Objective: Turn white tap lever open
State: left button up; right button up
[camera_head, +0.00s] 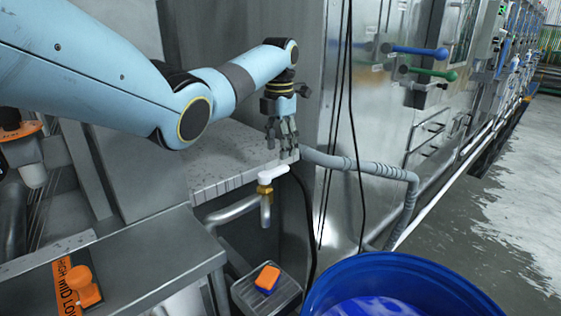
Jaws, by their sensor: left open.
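The white tap lever (273,173) sits on top of a brass tap (264,189) below the edge of a grey ledge. The lever points toward the upper right of the tap, and the tap's spout hangs downward. My left gripper (284,147) is open with its fingers pointing down, just above the lever. A small gap seems to lie between the fingertips and the lever, but I cannot tell for certain whether they touch. My right gripper is not in view.
A blue barrel (375,262) with blue liquid stands at the lower right. A clear container (247,298) holds an orange and blue item (267,279). A grey hose (345,163) and black cables hang beside the tap. An orange knob (84,287) sits on the left bench.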

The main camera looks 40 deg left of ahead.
aim_at(280, 167)
pick_arm(q)
notch_tip(280, 167, down, 4)
jog(key=shift+w+r, duration=0.1)
jog(key=shift+r, duration=0.15)
jog(key=shift+f, duration=1.2)
jog(key=c, duration=0.9)
grip_shut()
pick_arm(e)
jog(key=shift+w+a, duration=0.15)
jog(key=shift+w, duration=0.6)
